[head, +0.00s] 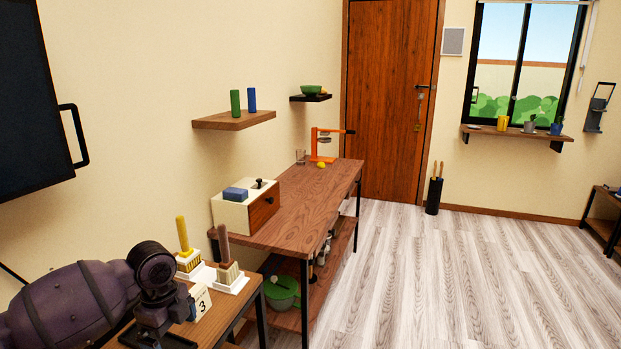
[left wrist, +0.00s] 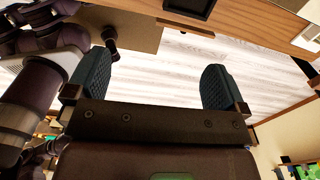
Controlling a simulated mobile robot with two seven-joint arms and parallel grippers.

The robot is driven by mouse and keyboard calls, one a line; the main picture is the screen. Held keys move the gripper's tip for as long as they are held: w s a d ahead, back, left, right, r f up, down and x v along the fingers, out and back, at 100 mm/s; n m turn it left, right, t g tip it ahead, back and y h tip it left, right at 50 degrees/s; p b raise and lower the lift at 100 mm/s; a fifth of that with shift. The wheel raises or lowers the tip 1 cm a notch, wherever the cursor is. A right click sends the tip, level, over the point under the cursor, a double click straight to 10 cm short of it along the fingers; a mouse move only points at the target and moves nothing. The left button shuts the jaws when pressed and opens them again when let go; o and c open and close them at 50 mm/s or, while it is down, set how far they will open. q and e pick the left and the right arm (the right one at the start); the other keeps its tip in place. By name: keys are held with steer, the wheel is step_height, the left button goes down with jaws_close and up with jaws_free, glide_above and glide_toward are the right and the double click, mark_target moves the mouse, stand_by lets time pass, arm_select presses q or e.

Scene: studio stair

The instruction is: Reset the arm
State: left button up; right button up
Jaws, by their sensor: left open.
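My left arm (head: 75,306) comes into the head view at the lower left, beside the near small table. Its fingers cannot be made out clearly there. In the left wrist view my left gripper (left wrist: 155,85) shows two blue-grey ribbed fingers set wide apart. Nothing is between them, only pale floor beyond. My right gripper is not seen in the head view.
The near table (head: 222,317) holds two brushes on white stands and a number 3 card (head: 200,302). Behind it a wooden table (head: 310,200) carries a cream box (head: 240,212) and an orange press (head: 315,145). A dark panel (head: 35,100) hangs at left.

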arm_select(q)
steer(key=s+d+f+n+h, duration=0.1)
steer(key=s+d+f+n, duration=0.25)
steer(key=s, duration=0.25)
steer(key=s+d+f+n+t, duration=0.1)
steer(key=s+d+f+n, duration=0.1)
steer(key=s+f, duration=0.3)
steer(key=s+d+f+n+h, duration=0.1)
steer(key=s+d+f+n, duration=0.15)
steer(key=s, duration=0.45)
steer(key=s+a+n+t+y, duration=0.1)
steer(key=s+a+n, duration=0.25)
steer(key=s, duration=0.25)
steer(key=s+a+r+n+y, duration=0.1)
steer(key=s+a+n, duration=0.1)
steer(key=s+n, duration=0.35)
steer(key=s+a+n+t+y, duration=0.1)
steer(key=s+a+n, duration=0.25)
steer(key=s, duration=0.25)
steer(key=w+d+f+t, duration=0.1)
steer(key=w+f+t, duration=0.7)
steer(key=f, duration=0.1)
steer(key=shift+d+h, duration=0.15)
steer(key=shift+h, duration=0.25)
steer(key=shift+f, duration=0.1)
